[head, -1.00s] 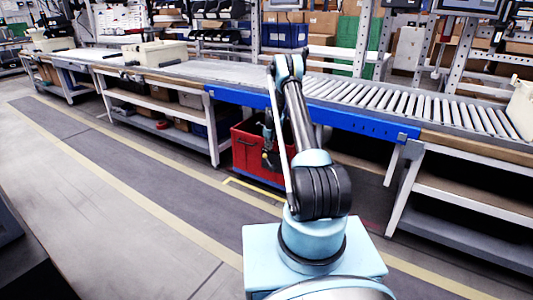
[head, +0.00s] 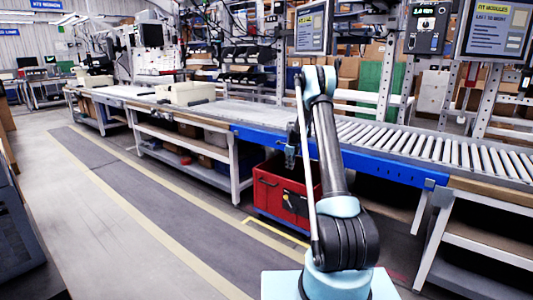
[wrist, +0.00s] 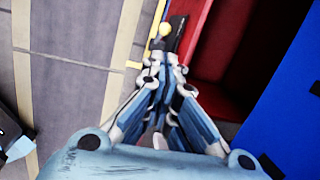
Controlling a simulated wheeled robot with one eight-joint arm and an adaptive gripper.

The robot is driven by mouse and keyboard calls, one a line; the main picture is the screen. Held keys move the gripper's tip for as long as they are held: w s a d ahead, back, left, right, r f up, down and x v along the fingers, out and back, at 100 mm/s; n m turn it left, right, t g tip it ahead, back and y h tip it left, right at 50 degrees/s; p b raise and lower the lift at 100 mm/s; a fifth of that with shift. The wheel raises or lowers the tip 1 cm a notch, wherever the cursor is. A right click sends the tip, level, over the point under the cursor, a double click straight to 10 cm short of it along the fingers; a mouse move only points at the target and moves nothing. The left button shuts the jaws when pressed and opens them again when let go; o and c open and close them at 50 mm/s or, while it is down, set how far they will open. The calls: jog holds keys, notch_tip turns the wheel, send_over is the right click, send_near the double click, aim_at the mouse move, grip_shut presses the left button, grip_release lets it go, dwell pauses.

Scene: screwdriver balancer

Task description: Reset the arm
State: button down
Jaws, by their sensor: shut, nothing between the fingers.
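My gripper (head: 291,160) hangs down from my arm, just above the near part of a red cart (head: 268,193) in the head view. In the wrist view its fingers (wrist: 168,62) are together, with nothing seen held between them. Beyond the fingertips there is a dark part (wrist: 178,28) with a yellow knob (wrist: 164,31), at the edge of the red cart; I cannot tell what it is. It also shows low on the cart's side in the head view. No screwdriver can be made out.
A roller conveyor (head: 430,145) with a blue side rail (head: 330,155) runs behind my arm. Shelved benches stand on both sides of the cart. A beige bin (head: 186,94) sits on the left bench. The grey floor lane (head: 130,190) at left is clear.

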jog(key=s+d+r+n, duration=0.1)
jog(key=s+r+n, duration=0.5)
jog(key=s+r, duration=1)
jog(key=s+d+r+n, duration=0.1)
jog(key=s+r+n, duration=0.25)
jog(key=s, duration=0.55)
jog(key=s+d+r+n, duration=0.1)
jog(key=s+r+n, duration=0.3)
jog(key=s, duration=0.5)
jog(key=s+n, duration=0.5)
jog(key=s, duration=1.4)
jog(key=s+f+n, duration=0.3)
jog(key=s+f, duration=0.1)
jog(key=s, duration=0.3)
jog(key=s+f+n, duration=0.3)
jog(key=s+f, duration=0.2)
jog(key=s, duration=0.3)
jog(key=shift+s+d+f+h, duration=0.25)
jog(key=shift+d+h, duration=0.05)
jog(key=shift+d, duration=0.15)
